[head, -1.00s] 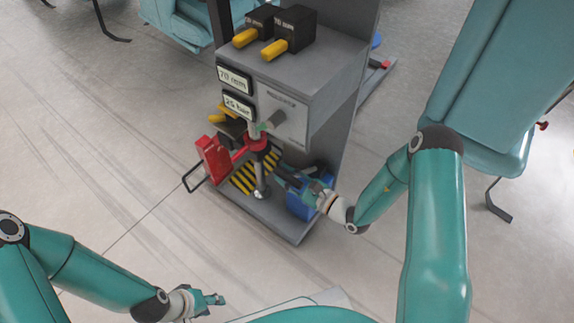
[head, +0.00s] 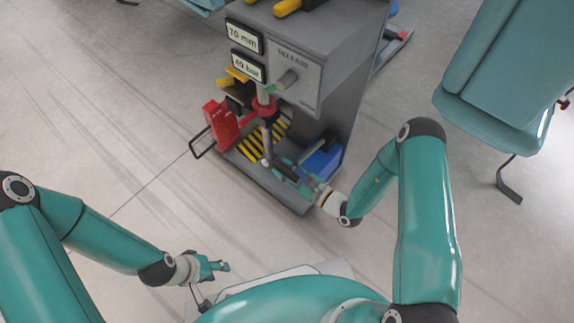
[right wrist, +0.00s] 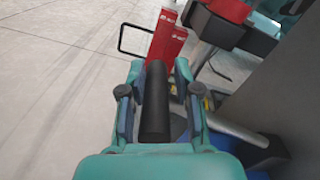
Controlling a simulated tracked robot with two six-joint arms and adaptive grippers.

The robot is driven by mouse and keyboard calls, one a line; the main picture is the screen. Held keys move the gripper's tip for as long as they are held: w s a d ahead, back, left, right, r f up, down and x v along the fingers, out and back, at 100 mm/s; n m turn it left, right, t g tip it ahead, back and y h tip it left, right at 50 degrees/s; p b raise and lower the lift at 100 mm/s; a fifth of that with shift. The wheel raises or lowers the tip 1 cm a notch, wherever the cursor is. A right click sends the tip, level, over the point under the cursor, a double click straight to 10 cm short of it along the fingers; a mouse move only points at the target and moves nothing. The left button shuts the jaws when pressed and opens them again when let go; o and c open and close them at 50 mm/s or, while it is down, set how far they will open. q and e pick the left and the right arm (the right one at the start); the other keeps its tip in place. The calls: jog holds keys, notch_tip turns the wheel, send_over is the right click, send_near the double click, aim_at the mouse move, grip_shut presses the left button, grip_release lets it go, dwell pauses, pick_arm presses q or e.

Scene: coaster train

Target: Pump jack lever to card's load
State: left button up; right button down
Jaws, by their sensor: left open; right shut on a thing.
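The press bench (head: 335,60) carries two displays: the upper (head: 243,37) reads 70 mm, the lower (head: 247,67) appears to read 49 bar. Below them is a red jack part (head: 264,107) with a grey metal rod (head: 267,140). My right gripper (head: 284,168) is low beside the rod. In the right wrist view its fingers are shut around a black cylindrical grip (right wrist: 154,105), apparently the jack lever's handle. My left gripper (head: 220,267) is open and empty, away from the bench at lower left. I cannot make out a card with a load on it.
A red block (head: 221,125) with a black wire loop stands left of the jack. A blue box (head: 322,160) sits right of my right gripper. A release panel (head: 290,75) with a grey knob is above. A teal seat (head: 500,90) stands at right. Floor at left is clear.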

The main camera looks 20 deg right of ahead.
jog(key=shift+w+d+f, duration=0.1)
jog(key=shift+w+d, duration=0.1)
jog(key=shift+d, duration=0.1)
jog(key=c, duration=1)
grip_release()
jog(key=shift+o, duration=0.4)
jog(key=v, duration=1.2)
jog(key=shift+a, duration=0.15)
